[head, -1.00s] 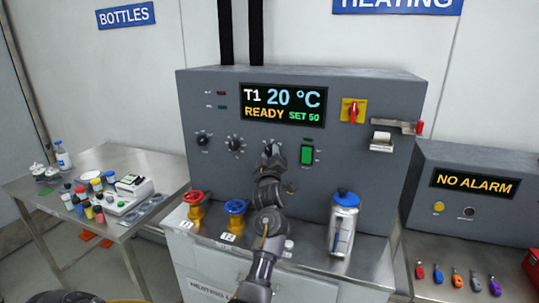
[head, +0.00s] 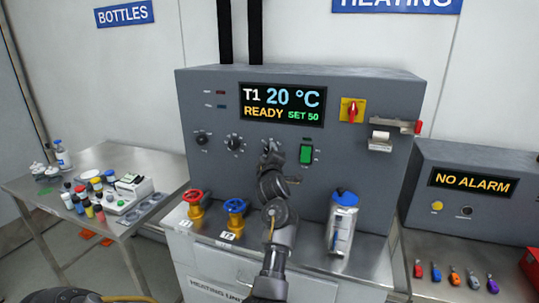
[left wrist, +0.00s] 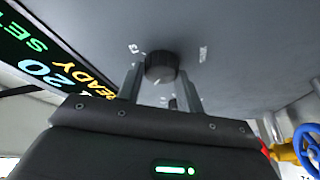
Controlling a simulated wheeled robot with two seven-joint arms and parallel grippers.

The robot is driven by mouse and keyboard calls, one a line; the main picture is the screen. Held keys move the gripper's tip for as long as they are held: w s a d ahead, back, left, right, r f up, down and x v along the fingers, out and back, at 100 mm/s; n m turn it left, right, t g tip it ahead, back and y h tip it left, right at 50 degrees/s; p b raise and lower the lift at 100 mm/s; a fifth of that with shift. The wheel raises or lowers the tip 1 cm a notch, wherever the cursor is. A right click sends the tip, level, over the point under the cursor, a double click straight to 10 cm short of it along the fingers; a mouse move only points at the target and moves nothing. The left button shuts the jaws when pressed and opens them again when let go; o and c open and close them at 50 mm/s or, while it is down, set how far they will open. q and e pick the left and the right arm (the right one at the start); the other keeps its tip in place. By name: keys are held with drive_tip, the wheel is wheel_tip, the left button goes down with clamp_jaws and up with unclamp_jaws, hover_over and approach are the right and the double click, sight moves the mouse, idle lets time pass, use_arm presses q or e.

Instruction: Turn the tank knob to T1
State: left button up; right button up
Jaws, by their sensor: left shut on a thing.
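My left gripper (head: 268,150) is at the rightmost of the dark knobs in a row on the grey heating unit's front (head: 350,170). In the left wrist view this black round knob (left wrist: 161,66) sits between the two fingers of my left gripper (left wrist: 160,78), which are shut on it. The display (head: 283,104) reads T1, 20 °C, READY, SET 50. My right gripper is not in view.
Two other knobs (head: 202,138) (head: 234,143) are to the left. A green switch (head: 306,154) is close on the right. A red valve (head: 194,197), a blue valve (head: 235,207) and a blue-lidded metal vessel (head: 342,222) stand below. A side table (head: 115,158) holds bottles.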

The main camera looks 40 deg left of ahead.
use_arm(q)
drive_tip(key=o, duration=1)
drive_tip(key=shift+f, duration=0.1)
drive_tip(key=b+v, duration=0.3)
drive_tip(key=v, duration=0.7)
drive_tip(key=shift+s+d, duration=0.2)
drive_tip(key=shift+s, duration=0.1)
